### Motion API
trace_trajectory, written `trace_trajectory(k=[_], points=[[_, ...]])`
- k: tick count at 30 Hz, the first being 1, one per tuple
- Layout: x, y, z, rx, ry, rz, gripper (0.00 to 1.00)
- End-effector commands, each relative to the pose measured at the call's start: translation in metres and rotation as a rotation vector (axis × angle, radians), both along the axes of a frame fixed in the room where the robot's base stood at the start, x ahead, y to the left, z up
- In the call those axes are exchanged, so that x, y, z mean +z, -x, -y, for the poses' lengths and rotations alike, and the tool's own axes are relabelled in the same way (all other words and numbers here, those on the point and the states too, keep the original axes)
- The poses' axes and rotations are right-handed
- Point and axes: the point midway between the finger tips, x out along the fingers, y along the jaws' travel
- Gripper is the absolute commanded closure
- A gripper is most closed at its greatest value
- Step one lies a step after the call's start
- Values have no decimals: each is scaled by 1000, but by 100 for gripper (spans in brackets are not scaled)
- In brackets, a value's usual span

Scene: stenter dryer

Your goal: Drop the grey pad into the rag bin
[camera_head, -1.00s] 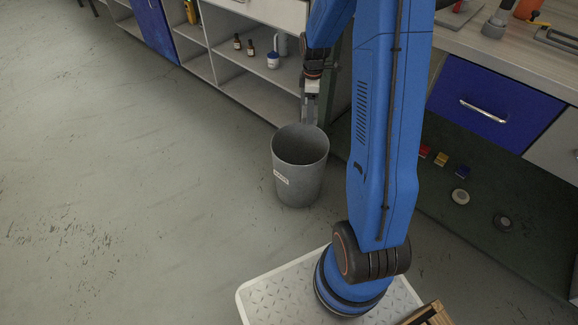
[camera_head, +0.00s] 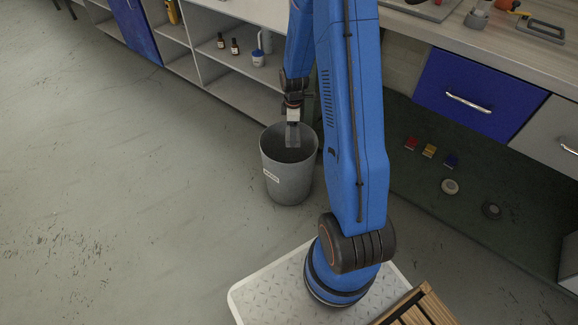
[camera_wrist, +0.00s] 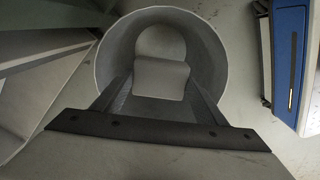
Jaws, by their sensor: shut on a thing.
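The rag bin (camera_head: 287,182) is a round grey bin with a small white label, upright on the floor in the head view. In the wrist view its pale rim (camera_wrist: 222,50) surrounds the view below the gripper, and its inside looks empty around the pad. My gripper (camera_head: 292,143) points down over the bin's mouth, with its tips at about rim level or slightly inside. In the wrist view the grey pad (camera_wrist: 161,80) sits between the two dark fingers, and the gripper is shut on it. In the head view the pad is hard to tell from the fingers.
An open shelf unit (camera_head: 222,80) with small bottles and a white jar (camera_head: 258,58) stands behind the bin. A worktop with a blue drawer (camera_head: 480,92) is at right. Small coloured blocks (camera_head: 430,150) and two round pieces lie on the dark floor area below. Floor at left is clear.

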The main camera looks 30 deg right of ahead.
Motion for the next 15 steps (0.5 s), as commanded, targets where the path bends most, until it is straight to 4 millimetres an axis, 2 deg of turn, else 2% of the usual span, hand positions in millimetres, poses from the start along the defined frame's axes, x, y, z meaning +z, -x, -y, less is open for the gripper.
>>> trace_trajectory(k=[13,14,15], points=[[-7,0,0,0,0,0,55],[-7,0,0,0,0,0,27],[-6,0,0,0,0,0,18]])
